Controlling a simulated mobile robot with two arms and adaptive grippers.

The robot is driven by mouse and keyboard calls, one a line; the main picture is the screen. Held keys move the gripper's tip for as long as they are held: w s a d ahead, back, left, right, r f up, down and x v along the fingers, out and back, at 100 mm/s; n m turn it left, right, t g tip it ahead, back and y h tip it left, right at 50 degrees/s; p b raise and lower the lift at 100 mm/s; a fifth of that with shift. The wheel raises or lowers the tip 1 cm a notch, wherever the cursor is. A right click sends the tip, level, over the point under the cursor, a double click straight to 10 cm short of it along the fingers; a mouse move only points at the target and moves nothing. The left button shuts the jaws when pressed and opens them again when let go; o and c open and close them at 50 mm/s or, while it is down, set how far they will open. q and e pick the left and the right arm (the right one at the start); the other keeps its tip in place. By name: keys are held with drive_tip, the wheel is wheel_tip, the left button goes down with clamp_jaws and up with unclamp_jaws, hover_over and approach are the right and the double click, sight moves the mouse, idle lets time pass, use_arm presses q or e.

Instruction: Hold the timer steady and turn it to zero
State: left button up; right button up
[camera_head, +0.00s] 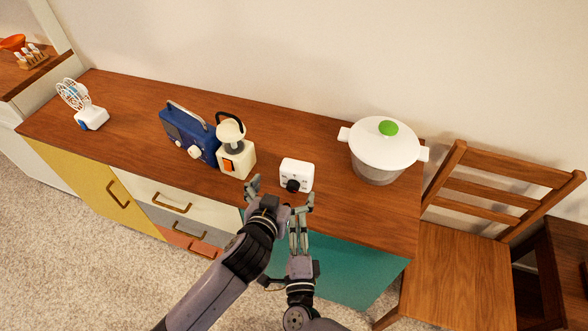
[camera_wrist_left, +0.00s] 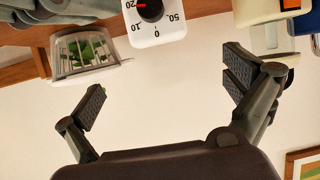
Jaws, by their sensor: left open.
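The timer (camera_head: 297,174) is a small white box with a black knob, upright near the front edge of the hutch top. In the left wrist view the timer (camera_wrist_left: 160,32) is upside down, and its red mark points near 20. My left gripper (camera_head: 281,190) is open and empty just in front of the timer, fingers spread. In the left wrist view its fingers (camera_wrist_left: 165,82) are wide apart with the timer beyond them. My right gripper (camera_head: 299,212) is just below, its fingers close together and partly hidden by the left gripper; any gap between the tips is unclear.
A cream blender-like appliance (camera_head: 238,160) and a blue radio (camera_head: 183,132) stand left of the timer. A white-lidded pot (camera_head: 384,148) stands to its right. A small fan (camera_head: 91,117) is far left. A wooden chair (camera_head: 465,265) is beside the hutch. Wood behind the timer is clear.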

sight(297, 166)
use_arm(q)
drive_tip(key=x, duration=1.2)
drive_tip(key=shift+w+d+f, duration=0.1)
drive_tip(key=shift+w+f, duration=0.1)
drive_tip(key=shift+w, duration=0.05)
drive_tip(key=shift+c, duration=0.4)
drive_tip(key=c, duration=1.3)
drive_tip(key=o, duration=1.4)
